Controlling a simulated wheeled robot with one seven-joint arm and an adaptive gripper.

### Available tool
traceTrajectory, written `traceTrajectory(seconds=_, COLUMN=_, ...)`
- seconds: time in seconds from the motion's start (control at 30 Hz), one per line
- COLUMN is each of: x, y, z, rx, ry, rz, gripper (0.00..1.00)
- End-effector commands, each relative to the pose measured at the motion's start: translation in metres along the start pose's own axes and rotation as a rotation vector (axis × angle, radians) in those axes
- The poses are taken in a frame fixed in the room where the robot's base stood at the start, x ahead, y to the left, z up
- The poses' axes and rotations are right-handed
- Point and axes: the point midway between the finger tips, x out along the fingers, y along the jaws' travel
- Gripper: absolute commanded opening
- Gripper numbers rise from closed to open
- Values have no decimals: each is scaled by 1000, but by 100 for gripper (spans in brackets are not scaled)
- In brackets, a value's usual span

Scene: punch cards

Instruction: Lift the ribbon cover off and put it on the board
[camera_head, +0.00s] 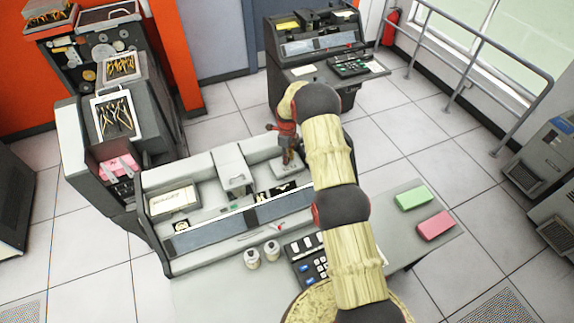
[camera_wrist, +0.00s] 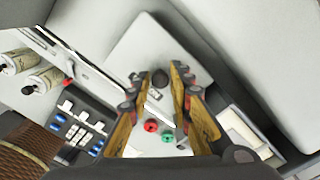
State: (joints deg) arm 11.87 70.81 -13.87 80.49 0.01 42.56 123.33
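I cannot tell for certain which surface is the board; a grey tabletop (camera_head: 398,238) lies right of my arm.
A green block (camera_head: 413,198) and a pink block (camera_head: 436,226) lie on that tabletop. A keypad (camera_head: 309,259) and two small jars (camera_head: 252,259) stand in front of the machine. My arm hides the machine's right end.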

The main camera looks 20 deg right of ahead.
Motion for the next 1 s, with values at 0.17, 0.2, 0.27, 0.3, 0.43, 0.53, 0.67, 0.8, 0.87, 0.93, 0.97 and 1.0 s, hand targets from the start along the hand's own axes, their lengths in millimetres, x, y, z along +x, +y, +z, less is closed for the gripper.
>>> traceTrajectory(seconds=0.17, x=0, y=0, z=0, rx=0, ry=0, rz=0, gripper=9)
traceTrajectory(seconds=0.2, x=0, y=0, z=0, rx=0, ry=0, rz=0, gripper=7)
traceTrajectory(seconds=0.27, x=0, y=0, z=0, rx=0, ry=0, rz=0, gripper=3)
traceTrajectory(seconds=0.3, x=0, y=0, z=0, rx=0, ry=0, rz=0, gripper=1)
traceTrajectory(seconds=0.43, x=0, y=0, z=0, rx=0, ry=0, rz=0, gripper=0)
traceTrajectory(seconds=0.53, x=0, y=0, z=0, rx=0, ry=0, rz=0, gripper=0)
traceTrajectory(seconds=0.67, x=0, y=0, z=0, rx=0, ry=0, rz=0, gripper=0)
traceTrajectory(seconds=0.8, x=0, y=0, z=0, rx=0, ry=0, rz=0, gripper=0)
traceTrajectory(seconds=0.87, x=0, y=0, z=0, rx=0, ry=0, rz=0, gripper=0)
traceTrajectory(seconds=0.93, x=0, y=0, z=0, rx=0, ry=0, rz=0, gripper=0)
traceTrajectory(seconds=0.97, x=0, y=0, z=0, rx=0, ry=0, rz=0, gripper=0)
traceTrajectory(seconds=1.0, x=-1, y=0, z=0, rx=0, ry=0, rz=-1, gripper=0)
